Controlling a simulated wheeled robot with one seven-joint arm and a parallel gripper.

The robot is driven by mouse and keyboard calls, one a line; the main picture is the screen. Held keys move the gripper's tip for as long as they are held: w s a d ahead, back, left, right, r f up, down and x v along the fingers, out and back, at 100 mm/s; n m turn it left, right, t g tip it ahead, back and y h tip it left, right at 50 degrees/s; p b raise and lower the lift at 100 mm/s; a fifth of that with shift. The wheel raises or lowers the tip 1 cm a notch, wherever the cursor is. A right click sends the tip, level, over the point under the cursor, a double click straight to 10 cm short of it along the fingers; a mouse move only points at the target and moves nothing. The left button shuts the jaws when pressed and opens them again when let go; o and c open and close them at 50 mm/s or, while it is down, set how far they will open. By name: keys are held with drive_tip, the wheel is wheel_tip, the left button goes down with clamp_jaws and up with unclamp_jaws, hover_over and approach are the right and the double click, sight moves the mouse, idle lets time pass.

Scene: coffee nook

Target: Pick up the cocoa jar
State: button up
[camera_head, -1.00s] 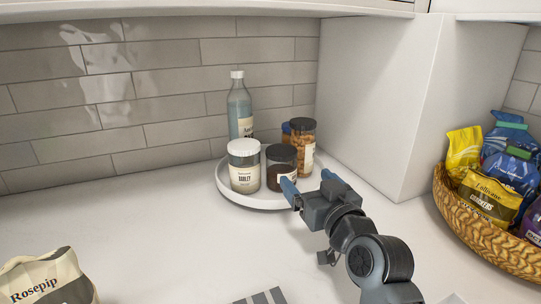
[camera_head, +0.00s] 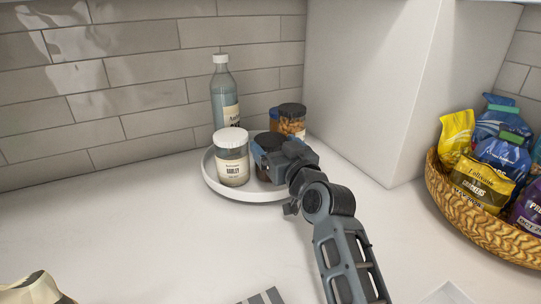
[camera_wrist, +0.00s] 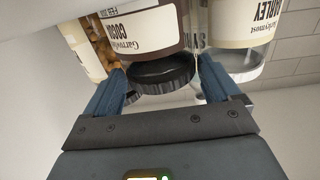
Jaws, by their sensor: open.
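The cocoa jar (camera_head: 263,174) has a dark lid and dark contents and stands on a round white tray (camera_head: 243,195). In the head view it is mostly hidden behind my gripper (camera_head: 266,153). In the wrist view the cocoa jar (camera_wrist: 151,29) appears upside down, its label and black lid in plain sight. My gripper (camera_wrist: 161,70) is open, with a blue finger at either side of the lid end of the jar. I cannot tell whether either finger touches it. The right finger in the wrist view is close to the barley jar (camera_wrist: 247,25).
The barley jar (camera_head: 232,160) stands just left of the cocoa jar. A bottle (camera_head: 225,95) and a jar of brown pieces (camera_head: 292,119) stand behind. A wicker basket (camera_head: 470,220) of bags is at the right. The counter at front left is mostly clear.

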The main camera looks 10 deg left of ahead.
drive_tip(key=shift+w+a, duration=0.15)
drive_tip(key=shift+w, duration=0.05)
drive_tip(key=shift+c, duration=0.3)
drive_tip(key=c, duration=0.8)
drive_tip(key=shift+c, duration=0.3)
drive_tip(key=shift+r, duration=0.15)
